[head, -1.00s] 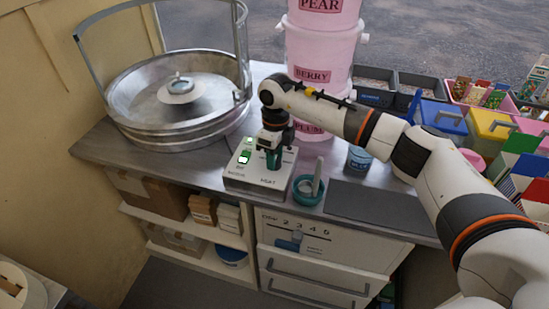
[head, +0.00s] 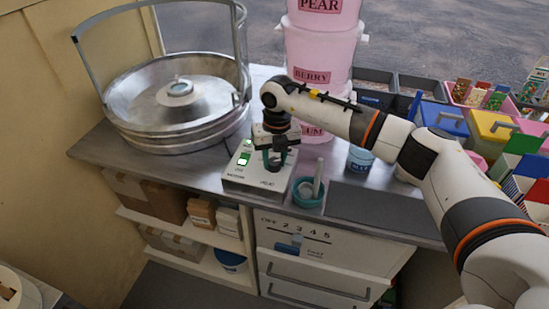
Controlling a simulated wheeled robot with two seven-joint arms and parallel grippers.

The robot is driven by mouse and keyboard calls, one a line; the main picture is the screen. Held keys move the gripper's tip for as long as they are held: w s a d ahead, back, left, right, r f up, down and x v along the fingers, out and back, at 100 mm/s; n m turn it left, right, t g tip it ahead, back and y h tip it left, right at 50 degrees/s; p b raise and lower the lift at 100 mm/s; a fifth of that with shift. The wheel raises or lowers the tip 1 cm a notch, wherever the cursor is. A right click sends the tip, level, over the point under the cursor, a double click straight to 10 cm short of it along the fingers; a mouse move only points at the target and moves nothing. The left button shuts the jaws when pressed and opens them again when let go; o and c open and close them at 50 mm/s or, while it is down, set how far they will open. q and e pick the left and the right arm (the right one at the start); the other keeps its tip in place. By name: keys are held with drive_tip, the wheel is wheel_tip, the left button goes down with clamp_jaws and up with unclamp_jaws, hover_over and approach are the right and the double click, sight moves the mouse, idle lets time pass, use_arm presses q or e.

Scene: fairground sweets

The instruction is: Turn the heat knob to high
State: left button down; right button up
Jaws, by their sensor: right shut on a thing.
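The white control box (head: 240,184) stands on the metal counter, with green lit switches (head: 243,158) on its left side and small lettering at its front. My right gripper (head: 275,162) points down over the right part of the box. It is shut on the heat knob, which is mostly hidden between the dark green fingers. The knob's pointer and setting cannot be made out. My left gripper is not in view.
A large round metal pan (head: 180,115) with a hoop stands at left. A teal bowl (head: 308,192) with an upright handle sits close right of the box. Pink stacked tubs (head: 318,50) stand behind. A blue-labelled jar (head: 360,160) and colourful bins are at right.

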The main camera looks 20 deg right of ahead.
sight(277, 161)
drive_tip(key=shift+w+r+m, duration=0.1)
drive_tip(key=shift+m, duration=0.6)
drive_tip(key=o, duration=1)
drive_tip(key=shift+c, duration=0.2)
wheel_tip(277, 161, up, 12)
drive_tip(key=b, duration=0.2)
drive_tip(key=shift+d, duration=0.3)
drive_tip(key=shift+s, duration=0.2)
